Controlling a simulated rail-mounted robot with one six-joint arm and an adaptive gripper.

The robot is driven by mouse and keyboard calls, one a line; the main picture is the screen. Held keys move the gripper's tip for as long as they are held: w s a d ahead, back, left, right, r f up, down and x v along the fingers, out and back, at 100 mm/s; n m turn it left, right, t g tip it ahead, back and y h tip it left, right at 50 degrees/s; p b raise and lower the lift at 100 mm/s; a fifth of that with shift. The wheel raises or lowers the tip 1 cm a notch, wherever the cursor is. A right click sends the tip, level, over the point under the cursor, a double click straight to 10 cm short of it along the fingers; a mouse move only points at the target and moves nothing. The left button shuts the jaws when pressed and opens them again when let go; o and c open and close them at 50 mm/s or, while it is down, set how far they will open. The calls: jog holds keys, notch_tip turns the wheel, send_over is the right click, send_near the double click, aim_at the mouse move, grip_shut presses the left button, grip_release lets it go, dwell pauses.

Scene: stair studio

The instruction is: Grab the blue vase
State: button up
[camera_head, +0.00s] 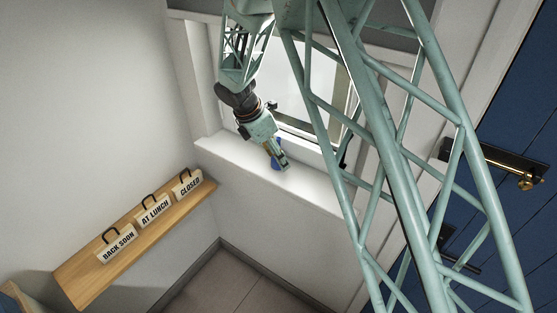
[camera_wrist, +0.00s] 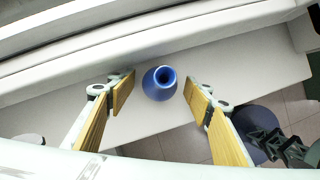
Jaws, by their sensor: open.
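The blue vase (camera_wrist: 159,91) stands upright on the white window sill (camera_wrist: 150,124), its dark round mouth facing the wrist camera. In the head view the vase (camera_head: 275,163) shows only in part behind my gripper (camera_head: 281,164). In the wrist view my gripper (camera_wrist: 161,96) is open, with one wood-faced finger on each side of the vase. Gaps show between the vase and both fingertips. I cannot tell exactly how far the fingertips are above the sill.
The window (camera_head: 300,85) rises behind the sill. A wooden shelf (camera_head: 80,287) on the left wall holds the signs "BACK SOON" (camera_head: 117,243), "AT LUNCH" (camera_head: 154,211) and "CLOSED" (camera_head: 188,184). A blue door (camera_head: 510,130) with a brass handle (camera_head: 520,172) is at the right.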

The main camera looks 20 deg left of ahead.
jog(key=shift+c, duration=0.7)
jog(key=c, duration=0.8)
jog(key=shift+r, duration=0.15)
jog(key=shift+r, duration=1.6)
jog(key=s, duration=0.5)
jog(key=s+d+r, duration=0.1)
jog(key=s, duration=0.4)
jog(key=s+b, duration=0.1)
jog(key=s, duration=0.5)
jog(key=shift+d+r, duration=0.2)
jog(key=shift+r, duration=0.05)
